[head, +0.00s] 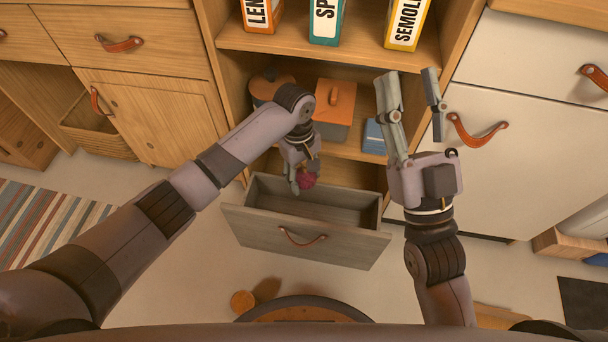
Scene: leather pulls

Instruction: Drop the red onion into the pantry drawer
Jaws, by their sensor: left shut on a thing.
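The red onion (307,180) is a small dark red ball held at the fingertips of my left gripper (301,180). My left gripper is shut on it and points down over the left rear part of the pantry drawer. The pantry drawer (300,238) is grey wood, pulled out, with a leather pull on its front. Its visible floor is empty; part of the left inside is hidden behind my gripper. My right gripper (410,80) points up toward the shelves, right of the drawer. Its fingers are apart and nothing shows between them.
Shelves behind hold boxes, including the semolina box (407,22), an orange-lidded canister (335,103) and a blue item (374,136). A white cabinet (515,110) stands right, wooden cabinets (150,115) left. A round stool (305,310) and a small orange-brown object (242,302) are in front.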

